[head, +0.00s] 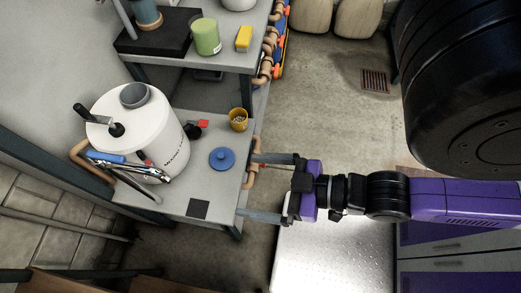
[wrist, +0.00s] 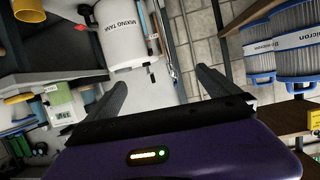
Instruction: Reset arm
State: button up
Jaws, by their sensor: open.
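My gripper (head: 247,186) is purple with two grey fingers spread wide apart. In the head view it reaches left from the purple arm, and its fingertips are by the right edge of the grey shelf cart (head: 180,207). Nothing shows between the fingers. A round blue lid (head: 222,159) lies on the shelf just left of the fingertips. In the wrist view the gripper (wrist: 162,80) is also open, with the white mixing tank (wrist: 120,35) beyond the fingers.
An orange cup (head: 238,119) stands behind the lid. A green jar (head: 205,36) and yellow block (head: 244,39) sit on the upper shelf. Open floor (head: 325,100) lies to the right.

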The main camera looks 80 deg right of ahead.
jog(key=r, duration=0.2)
jog(key=s+a+r, duration=0.1)
jog(key=shift+n+t, duration=0.3)
jog(key=shift+t, duration=0.1)
